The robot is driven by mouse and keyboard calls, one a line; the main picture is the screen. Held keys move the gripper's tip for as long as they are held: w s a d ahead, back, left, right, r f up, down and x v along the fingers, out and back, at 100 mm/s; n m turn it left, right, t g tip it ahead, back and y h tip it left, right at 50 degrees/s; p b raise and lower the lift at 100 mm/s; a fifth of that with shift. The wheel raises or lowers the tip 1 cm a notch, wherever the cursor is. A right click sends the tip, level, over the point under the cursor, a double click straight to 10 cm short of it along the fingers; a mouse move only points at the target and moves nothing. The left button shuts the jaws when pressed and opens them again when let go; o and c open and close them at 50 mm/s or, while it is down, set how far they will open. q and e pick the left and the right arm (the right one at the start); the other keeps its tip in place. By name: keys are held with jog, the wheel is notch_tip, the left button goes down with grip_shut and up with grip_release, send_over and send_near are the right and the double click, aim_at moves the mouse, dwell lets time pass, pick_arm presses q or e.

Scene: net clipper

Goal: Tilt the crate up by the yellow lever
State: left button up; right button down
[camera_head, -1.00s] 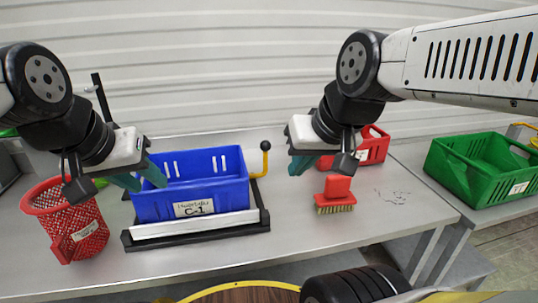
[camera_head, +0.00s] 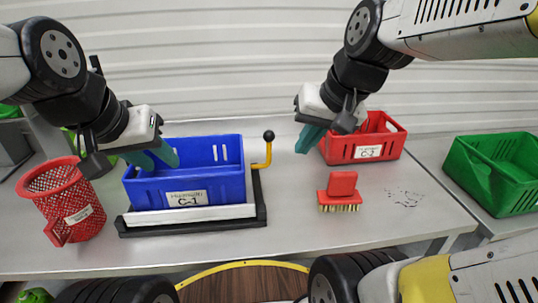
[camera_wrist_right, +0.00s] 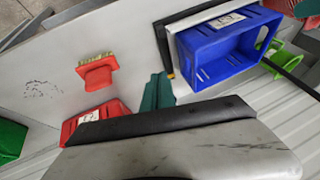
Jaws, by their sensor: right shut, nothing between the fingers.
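The blue crate (camera_head: 215,188) labelled C-1 sits level in a low black and white frame (camera_head: 262,212); it also shows in the right wrist view (camera_wrist_right: 240,58). The yellow lever (camera_head: 267,157) with a black knob stands upright at the frame's right side. My right gripper (camera_head: 310,138) is shut and empty, above the table to the right of the lever, apart from it. Its teal fingers also show in the right wrist view (camera_wrist_right: 157,92). My left gripper (camera_head: 155,158) has its fingers over the crate's left part; whether they touch it or how far they are apart is unclear.
A red mesh basket (camera_head: 75,205) stands left of the crate. A red brush (camera_head: 341,192) lies right of the lever, with a red crate (camera_head: 362,150) behind it. A green crate (camera_head: 497,172) is at far right. The table between lever and brush is clear.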

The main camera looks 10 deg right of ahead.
jog(key=w+d+f+m+g+y, duration=0.15)
jog(key=w+f+m, duration=0.25)
jog(key=w, duration=0.4)
jog(key=w+f+m+g+y, duration=0.2)
jog(key=w+f+m+y, duration=0.15)
jog(key=w, duration=0.45)
jog(key=w+d+f+m+y, duration=0.1)
jog(key=w+d+f+m, duration=0.1)
jog(key=w+f, duration=0.1)
jog(key=w+d+f+m+y, duration=0.1)
jog(key=w+f+m, duration=0.2)
jog(key=f, duration=0.2)
jog(key=w+d+f+m+t+y, duration=0.1)
jog(key=w+d+f+m, duration=0.1)
jog(key=w+f, duration=0.1)
jog(key=shift+w+d+f+m+y, duration=0.15)
jog(key=shift+w+d+f+y, duration=0.05)
jog(key=shift+f, duration=0.15)
jog(key=shift+w+d+f+m+y, duration=0.1)
jog(key=shift+w+d+f+y, duration=0.1)
jog(key=shift+f, duration=0.15)
jog(key=x, duration=1)
